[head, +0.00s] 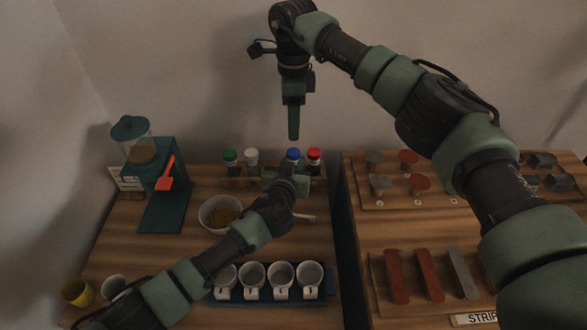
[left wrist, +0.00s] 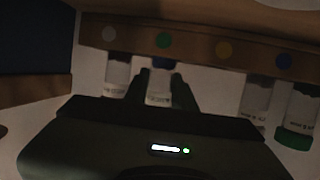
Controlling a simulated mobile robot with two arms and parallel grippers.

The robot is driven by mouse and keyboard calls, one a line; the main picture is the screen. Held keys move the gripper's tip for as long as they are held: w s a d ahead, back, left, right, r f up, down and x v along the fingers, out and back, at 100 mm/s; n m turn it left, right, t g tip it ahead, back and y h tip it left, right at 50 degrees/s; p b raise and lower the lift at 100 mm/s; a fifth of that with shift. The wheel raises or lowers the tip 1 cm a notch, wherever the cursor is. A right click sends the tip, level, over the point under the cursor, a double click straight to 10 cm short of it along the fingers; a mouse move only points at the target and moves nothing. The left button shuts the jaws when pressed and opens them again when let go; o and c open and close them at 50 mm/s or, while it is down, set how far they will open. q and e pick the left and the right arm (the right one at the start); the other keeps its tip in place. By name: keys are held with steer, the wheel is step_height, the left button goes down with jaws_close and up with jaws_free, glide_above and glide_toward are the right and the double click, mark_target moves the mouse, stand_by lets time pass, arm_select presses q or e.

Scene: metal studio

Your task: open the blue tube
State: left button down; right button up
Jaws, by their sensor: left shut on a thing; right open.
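The blue tube, with its blue cap (head: 293,154), stands upright among the tubes at the back of the left table. My left gripper (head: 287,178) reaches up to it from the front and is shut on it below the cap.
A red-capped tube (head: 314,155) stands close right of the blue one. White-capped (head: 251,156) and green-capped (head: 230,157) tubes stand left. A bowl (head: 207,214), a grinder-like machine (head: 165,205) and a tray of cups (head: 235,297) share the table.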

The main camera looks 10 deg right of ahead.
mark_target(293, 153)
steer(key=shift+c, duration=0.3)
stand_by(0.5)
steer(key=shift+c, duration=1)
steer(key=s+a+r+n+t+h, duration=0.25)
steer(key=s+n+t, duration=0.2)
steer(key=n, duration=1.15)
steer(key=shift+y, duration=0.45)
steer(key=x, duration=1.1)
steer(key=shift+s+d, duration=0.3)
steer(key=shift+s, duration=0.1)
